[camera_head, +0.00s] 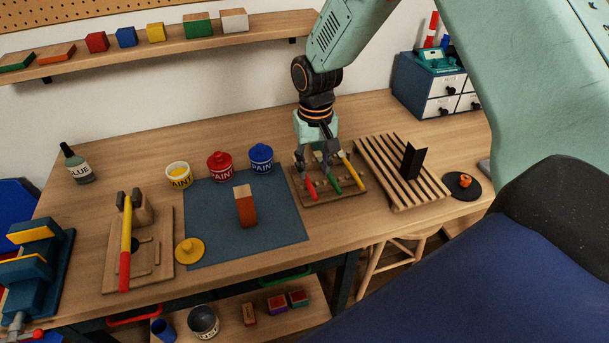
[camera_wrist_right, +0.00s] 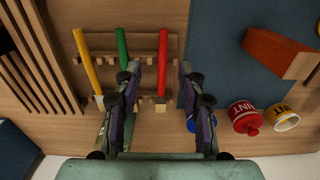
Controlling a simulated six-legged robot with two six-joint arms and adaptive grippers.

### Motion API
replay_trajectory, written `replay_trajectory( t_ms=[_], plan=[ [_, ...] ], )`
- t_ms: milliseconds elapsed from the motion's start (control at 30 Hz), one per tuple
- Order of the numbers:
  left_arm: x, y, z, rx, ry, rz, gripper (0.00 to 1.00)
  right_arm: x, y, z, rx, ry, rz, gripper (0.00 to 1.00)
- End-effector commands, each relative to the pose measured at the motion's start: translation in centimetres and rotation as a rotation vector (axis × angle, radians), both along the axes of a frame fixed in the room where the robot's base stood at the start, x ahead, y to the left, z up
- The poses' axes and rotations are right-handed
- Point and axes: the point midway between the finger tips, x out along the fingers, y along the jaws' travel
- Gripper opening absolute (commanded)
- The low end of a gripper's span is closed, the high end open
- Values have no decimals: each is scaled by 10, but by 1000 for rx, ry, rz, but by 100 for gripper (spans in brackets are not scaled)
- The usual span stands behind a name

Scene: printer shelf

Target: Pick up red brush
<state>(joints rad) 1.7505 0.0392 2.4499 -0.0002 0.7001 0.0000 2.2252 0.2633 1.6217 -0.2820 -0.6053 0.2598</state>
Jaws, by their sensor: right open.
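The red brush (camera_head: 310,189) lies in a slotted wooden rack (camera_head: 342,199), beside a green brush (camera_head: 332,181) and a yellow brush (camera_head: 352,176). My right gripper (camera_head: 313,169) points down above the rack, close over the red brush. The green brush (camera_wrist_right: 122,48) lies just outside the left finger. My left gripper is not in view.
A blue mat (camera_head: 217,243) with an orange-brown block (camera_head: 245,211) lies left of the rack. Red (camera_head: 220,170) and blue (camera_head: 261,162) paint pots stand behind the mat. A slatted rack (camera_head: 381,172) holding a black piece (camera_head: 414,160) stands close on the right.

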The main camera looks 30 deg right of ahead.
Motion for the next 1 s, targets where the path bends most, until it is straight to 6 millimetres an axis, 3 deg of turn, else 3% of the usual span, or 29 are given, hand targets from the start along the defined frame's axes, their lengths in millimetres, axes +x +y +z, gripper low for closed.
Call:
replay_trajectory(
  t_ms=[400, 733, 1000],
  plan=[
    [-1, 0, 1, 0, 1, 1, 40, -1, 2, -55, -1, 2, 1, 41],
    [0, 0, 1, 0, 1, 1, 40, 2, 3, -62, 0, 0, 1, 41],
    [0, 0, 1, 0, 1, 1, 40, 3, 3, -62, 0, 0, 1, 19]
  ],
)
